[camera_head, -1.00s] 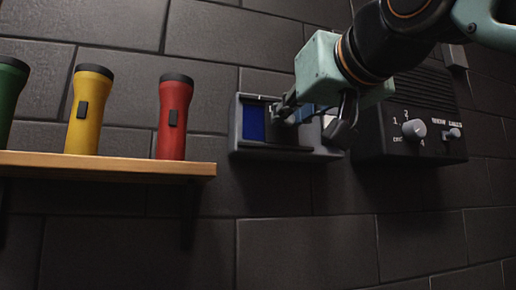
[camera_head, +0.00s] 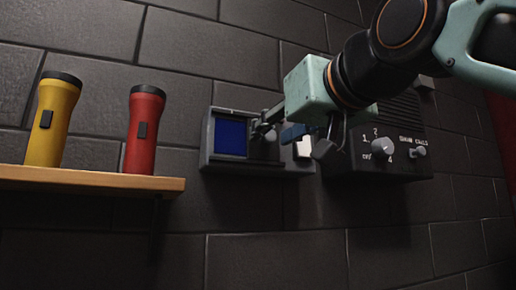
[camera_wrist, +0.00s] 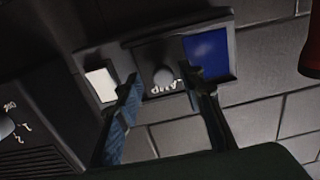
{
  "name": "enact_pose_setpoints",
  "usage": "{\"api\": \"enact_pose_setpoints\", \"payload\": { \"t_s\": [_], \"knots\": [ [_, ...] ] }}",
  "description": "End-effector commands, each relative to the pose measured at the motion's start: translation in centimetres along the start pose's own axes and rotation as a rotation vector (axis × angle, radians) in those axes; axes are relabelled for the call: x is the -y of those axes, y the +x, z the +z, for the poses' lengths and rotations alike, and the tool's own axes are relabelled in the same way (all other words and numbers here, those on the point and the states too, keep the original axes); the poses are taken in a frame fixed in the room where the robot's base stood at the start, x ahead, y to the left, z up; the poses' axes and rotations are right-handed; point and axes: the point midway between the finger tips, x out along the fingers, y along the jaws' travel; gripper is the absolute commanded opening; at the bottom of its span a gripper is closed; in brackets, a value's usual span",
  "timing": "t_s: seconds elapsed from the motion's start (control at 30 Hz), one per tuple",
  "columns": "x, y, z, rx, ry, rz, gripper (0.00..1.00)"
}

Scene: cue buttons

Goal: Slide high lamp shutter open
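The lamp unit (camera_head: 207,160) is a grey frame on the dark block wall. A blue panel (camera_head: 231,136) shows in its left part and a white panel (camera_head: 304,147) at its right. A dark shutter (camera_head: 259,148) with a round knob stands between them, partly hidden by my gripper (camera_head: 275,127). In the wrist view, the picture is turned, with the blue panel (camera_wrist: 207,53) at right and the white panel (camera_wrist: 101,84) at left. There my open gripper (camera_wrist: 160,80) has one finger on each side of the knob (camera_wrist: 163,75); contact is unclear.
A wooden shelf (camera_head: 90,181) at left holds a yellow torch (camera_head: 52,120) and a red torch (camera_head: 144,130).

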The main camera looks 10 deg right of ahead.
Motion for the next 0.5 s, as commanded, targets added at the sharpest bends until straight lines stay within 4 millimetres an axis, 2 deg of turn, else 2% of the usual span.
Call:
{"api": "enact_pose_setpoints", "payload": {
  "t_s": [0.17,0.5],
  "knots": [
    [-0.1,-2.7,-0.1,-0.004,0.000,0.002,0.36],
    [0.0,-9.6,-0.1,-0.003,-0.001,0.002,0.36]
  ]
}}
